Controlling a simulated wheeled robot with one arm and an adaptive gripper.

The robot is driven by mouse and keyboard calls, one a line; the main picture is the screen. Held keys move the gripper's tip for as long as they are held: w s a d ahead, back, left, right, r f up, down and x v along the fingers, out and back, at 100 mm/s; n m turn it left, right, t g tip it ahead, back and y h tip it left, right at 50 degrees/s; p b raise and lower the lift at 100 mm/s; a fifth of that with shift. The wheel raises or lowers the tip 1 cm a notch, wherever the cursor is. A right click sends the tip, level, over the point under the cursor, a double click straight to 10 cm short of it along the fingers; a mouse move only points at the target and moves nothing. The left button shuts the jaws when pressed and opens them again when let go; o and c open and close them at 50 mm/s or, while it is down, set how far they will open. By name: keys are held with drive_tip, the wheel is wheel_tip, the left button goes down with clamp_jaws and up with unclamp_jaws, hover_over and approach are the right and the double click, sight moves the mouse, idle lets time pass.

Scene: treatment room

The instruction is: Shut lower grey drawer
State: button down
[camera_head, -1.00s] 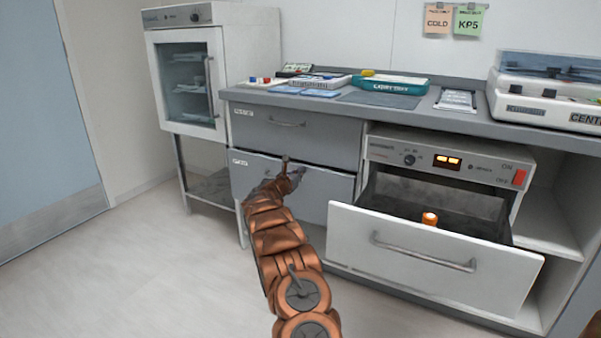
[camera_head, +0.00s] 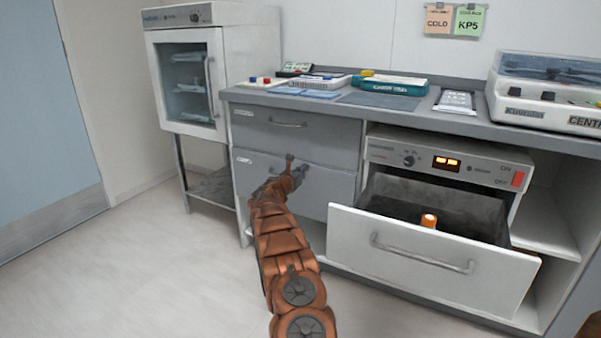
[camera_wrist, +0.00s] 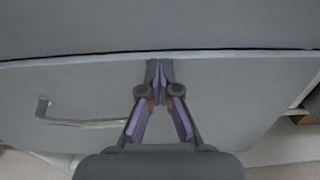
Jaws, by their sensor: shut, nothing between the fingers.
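The lower grey drawer (camera_head: 313,199) is below the upper grey drawer (camera_head: 300,138) in the left part of the counter unit. Its front looks flush or nearly flush with the upper one. In the wrist view, a thin dark gap runs above the pale top edge of the lower drawer's front (camera_wrist: 230,95). My gripper (camera_head: 303,171) is shut and empty, its fingertips (camera_wrist: 160,66) at the upper part of that front, right of its handle (camera_wrist: 75,122). They look touching or very close. My arm hides part of the drawer front and its handle in the head view.
A white drawer (camera_head: 420,268) stands pulled out to the right, with an orange item (camera_head: 429,221) inside. A glass-doored cabinet (camera_head: 188,75) stands at the left. Trays and devices lie on the counter (camera_head: 385,101). The floor at the left is clear.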

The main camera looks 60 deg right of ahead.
drive_tip(key=shift+a, duration=0.1)
drive_tip(key=a+b, duration=0.2)
drive_tip(key=a, duration=1.1)
drive_tip(key=shift+s+a, duration=0.35)
drive_tip(key=shift+a, duration=0.05)
drive_tip(key=shift+r, duration=0.1)
